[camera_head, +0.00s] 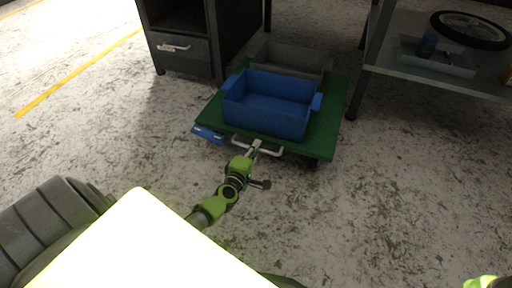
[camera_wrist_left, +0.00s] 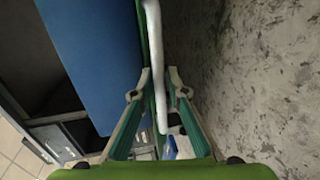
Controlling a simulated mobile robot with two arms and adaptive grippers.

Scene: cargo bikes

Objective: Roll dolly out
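The dolly is a flat green platform (camera_head: 325,128) on the floor, with a pale handle bar (camera_head: 270,151) along its near edge. The bar also shows in the left wrist view (camera_wrist_left: 154,50). A blue bin (camera_head: 268,105) and a grey bin (camera_head: 296,60) behind it ride on the dolly. My left gripper (camera_head: 254,149) is at the handle. My right gripper is not in view; only a bit of green shows at the lower right corner.
A dark cabinet (camera_head: 182,52) stands behind left of the dolly. A grey shelf table (camera_head: 430,76) on the right carries a wheel (camera_head: 470,29) and a tray (camera_head: 448,64); its leg is close to the dolly's right side.

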